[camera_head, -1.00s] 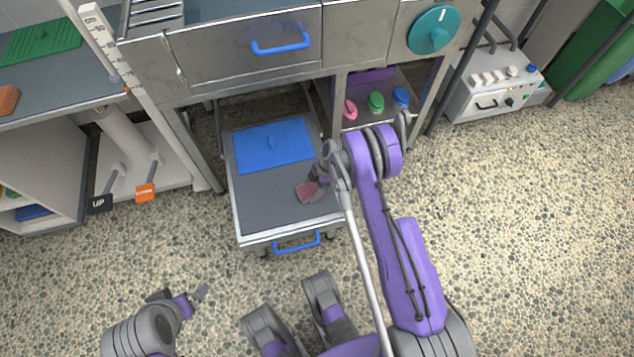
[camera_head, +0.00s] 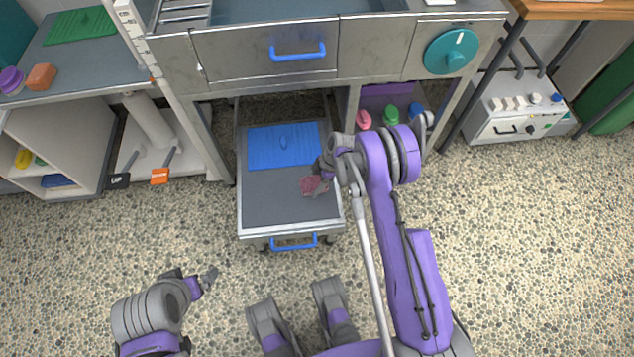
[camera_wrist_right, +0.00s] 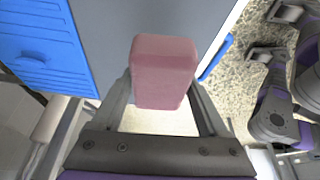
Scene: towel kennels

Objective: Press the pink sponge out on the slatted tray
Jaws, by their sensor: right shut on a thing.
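The pink sponge (camera_wrist_right: 163,70) is between the fingers of my right gripper (camera_wrist_right: 163,95) in the right wrist view. In the head view the right gripper (camera_head: 320,182) is over the front right of the pulled-out lower drawer (camera_head: 280,210), and the sponge (camera_head: 310,185) shows small there. A slatted tray (camera_head: 185,12) shows partly at the top left of the steel sink bench, cut by the frame edge. My left gripper (camera_head: 208,278) is low at the left over the floor, away from the bench; its jaws are too small to read.
A blue ribbed board (camera_head: 283,146) lies in the drawer. The bench front has a blue handle (camera_head: 298,52) and a teal dial (camera_head: 451,51). Small coloured bottles (camera_head: 390,114) stand on the shelf right of the drawer.

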